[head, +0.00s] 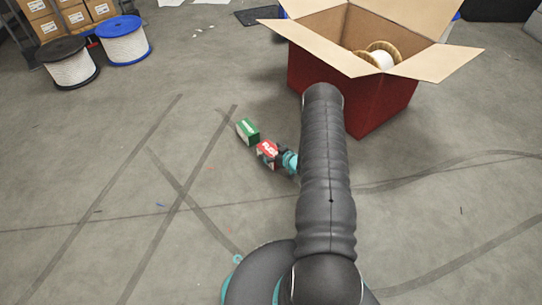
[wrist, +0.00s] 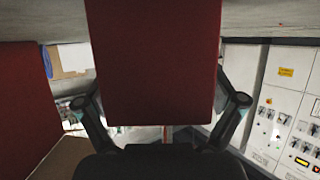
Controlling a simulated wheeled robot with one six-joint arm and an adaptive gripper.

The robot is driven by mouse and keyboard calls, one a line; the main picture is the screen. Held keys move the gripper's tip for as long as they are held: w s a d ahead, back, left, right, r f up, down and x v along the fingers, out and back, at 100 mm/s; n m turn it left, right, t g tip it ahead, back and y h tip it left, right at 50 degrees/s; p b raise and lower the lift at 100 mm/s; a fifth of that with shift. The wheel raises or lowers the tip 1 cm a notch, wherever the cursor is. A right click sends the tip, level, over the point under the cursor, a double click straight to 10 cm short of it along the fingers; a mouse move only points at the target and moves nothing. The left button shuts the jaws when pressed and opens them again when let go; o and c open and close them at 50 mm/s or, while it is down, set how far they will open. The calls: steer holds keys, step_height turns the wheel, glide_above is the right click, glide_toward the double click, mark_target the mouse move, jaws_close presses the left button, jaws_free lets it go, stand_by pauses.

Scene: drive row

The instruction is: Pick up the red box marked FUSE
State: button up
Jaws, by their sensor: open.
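The red box (head: 267,149), with a white marking too small to read surely, is left of my arm in the head view. In the wrist view a large plain red face (wrist: 153,60) fills the middle, between the two fingers. My gripper (head: 269,156) is at the red box, with dark finger parts beside its near side. The fingers of my gripper (wrist: 158,103) are spread in the wrist view, one on each side of the red face. Whether they touch it cannot be told. My arm hides part of the floor behind the gripper.
A green box (head: 247,131) is just up and left of the red box. A large open red carton (head: 385,110) holding a wire spool (head: 379,58) stands behind my arm. Two cable reels (head: 123,41) and (head: 69,63) stand at the upper left.

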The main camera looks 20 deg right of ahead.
steer(key=c, duration=1.3)
steer(key=shift+c, duration=0.4)
